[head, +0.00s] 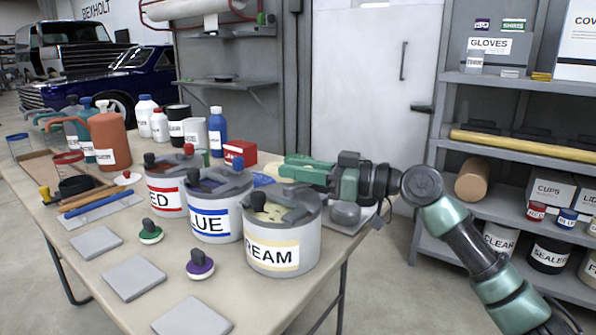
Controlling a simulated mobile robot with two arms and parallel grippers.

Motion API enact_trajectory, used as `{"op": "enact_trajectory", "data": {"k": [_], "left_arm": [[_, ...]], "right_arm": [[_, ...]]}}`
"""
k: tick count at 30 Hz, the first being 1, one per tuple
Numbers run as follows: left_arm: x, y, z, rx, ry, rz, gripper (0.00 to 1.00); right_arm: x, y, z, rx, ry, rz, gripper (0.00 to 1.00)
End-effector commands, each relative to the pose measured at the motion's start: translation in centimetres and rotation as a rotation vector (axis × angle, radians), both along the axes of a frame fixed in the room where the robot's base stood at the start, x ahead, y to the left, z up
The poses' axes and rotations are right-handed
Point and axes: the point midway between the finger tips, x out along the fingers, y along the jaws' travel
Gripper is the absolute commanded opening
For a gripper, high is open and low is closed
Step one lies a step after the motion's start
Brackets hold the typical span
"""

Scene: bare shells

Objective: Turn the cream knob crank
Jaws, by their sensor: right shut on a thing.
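The cream can (283,238) is a grey round tub with a pale label reading "REAM", standing at the table's right front. A grey crank (297,202) lies across its lid, and a small dark knob (258,200) stands at the lid's left. My right gripper (284,170), with green fingers, reaches in from the right above the back of this can. It is shut on what seems to be the cream knob of the crank; the fingers hide most of it. My left gripper is out of view.
The blue can (219,222) and red can (166,198) stand close at the left. A red box (240,153) and several bottles are behind. Shelves (520,145) stand at right.

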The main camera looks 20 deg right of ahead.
Motion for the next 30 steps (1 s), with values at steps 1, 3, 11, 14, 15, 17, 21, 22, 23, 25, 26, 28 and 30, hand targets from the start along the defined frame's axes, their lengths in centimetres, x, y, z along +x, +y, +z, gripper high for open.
{"op": "enact_trajectory", "data": {"k": [1,3,11,14,15,17,21,22,23,25,26,28,30], "left_arm": [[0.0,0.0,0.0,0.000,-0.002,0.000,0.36],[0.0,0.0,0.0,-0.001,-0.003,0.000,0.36],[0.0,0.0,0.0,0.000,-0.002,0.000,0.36],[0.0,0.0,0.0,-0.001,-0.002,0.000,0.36],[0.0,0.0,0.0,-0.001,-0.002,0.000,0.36],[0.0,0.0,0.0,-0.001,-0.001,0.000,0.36],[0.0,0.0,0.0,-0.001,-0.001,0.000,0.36],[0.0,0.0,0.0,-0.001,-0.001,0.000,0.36],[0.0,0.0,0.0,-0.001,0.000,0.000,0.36],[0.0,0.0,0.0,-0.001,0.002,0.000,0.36],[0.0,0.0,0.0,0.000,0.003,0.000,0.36],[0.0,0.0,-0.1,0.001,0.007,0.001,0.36],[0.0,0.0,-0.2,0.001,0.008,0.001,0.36]], "right_arm": [[-0.3,0.7,-0.6,-0.005,0.013,0.018,0.00],[-0.3,0.7,-0.6,-0.005,0.013,0.018,0.00],[-0.3,0.7,-0.6,-0.005,0.011,0.019,0.36],[-0.3,0.6,-0.5,-0.005,0.009,0.015,0.44],[-0.2,0.5,-0.4,-0.004,0.008,0.014,0.44],[-0.2,0.4,-0.3,-0.004,0.007,0.012,0.44],[-0.2,0.3,-0.2,-0.004,0.005,0.008,0.44],[-0.2,0.1,-0.2,-0.004,0.005,0.008,0.44],[-0.3,0.0,-0.2,-0.003,0.005,0.007,0.44],[-0.7,-0.7,-0.3,-0.005,0.005,0.006,0.44],[-1.0,-1.0,-0.3,-0.005,0.005,0.005,0.44],[-1.8,-1.9,-0.3,-0.006,0.006,0.007,0.44],[-2.5,-2.9,-0.4,-0.004,0.007,0.007,0.44]]}}
